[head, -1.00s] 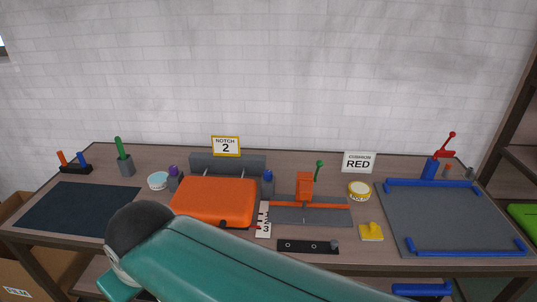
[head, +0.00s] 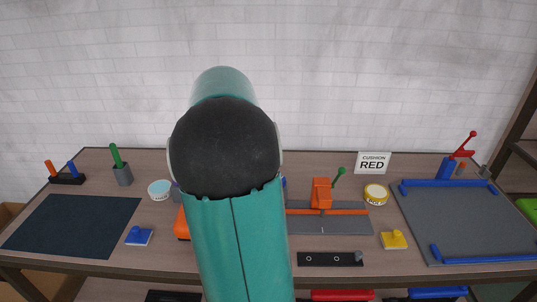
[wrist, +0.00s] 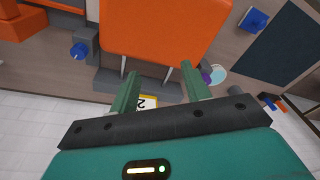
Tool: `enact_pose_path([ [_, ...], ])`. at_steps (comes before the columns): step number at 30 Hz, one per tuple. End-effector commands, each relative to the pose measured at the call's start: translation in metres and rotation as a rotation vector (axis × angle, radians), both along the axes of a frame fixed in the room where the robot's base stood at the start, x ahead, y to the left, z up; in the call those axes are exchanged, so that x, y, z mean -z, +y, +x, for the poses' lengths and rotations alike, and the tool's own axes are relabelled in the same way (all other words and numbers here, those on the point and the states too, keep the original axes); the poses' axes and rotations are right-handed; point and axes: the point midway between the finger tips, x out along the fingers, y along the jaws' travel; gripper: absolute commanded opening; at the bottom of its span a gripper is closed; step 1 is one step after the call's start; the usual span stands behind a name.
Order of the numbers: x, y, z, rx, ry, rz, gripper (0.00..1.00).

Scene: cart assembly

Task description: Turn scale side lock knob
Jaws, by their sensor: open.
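The orange block (wrist: 165,25) fills the upper middle of the wrist view, in front of a grey backing (wrist: 160,85). A blue knob (wrist: 80,50) stands left of it there, and a purple knob (wrist: 205,76) stands right of it, partly behind a finger. I cannot tell for certain which is the scale side lock knob. The numbered scale strip is hidden now. My gripper (wrist: 160,72) is open and empty over the block's back edge, between the knobs, apart from the blue one. In the head view my arm hides most of this station.
The notch sign (wrist: 148,103) stands behind the backing.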

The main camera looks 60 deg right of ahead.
Motion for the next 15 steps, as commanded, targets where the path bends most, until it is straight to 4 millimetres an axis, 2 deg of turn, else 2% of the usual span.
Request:
enact_pose_path([
  [1, 0.012, -0.028, -0.011, 0.031, 0.022, 0.005, 0.47],
  [6, 0.046, -0.104, -0.048, 0.102, 0.083, 0.024, 0.47],
  [10, 0.069, -0.146, -0.075, 0.135, 0.118, 0.036, 0.47],
  [12, 0.078, -0.16, -0.085, 0.146, 0.132, 0.041, 0.47],
  [15, 0.085, -0.172, -0.093, 0.152, 0.143, 0.045, 0.47],
])
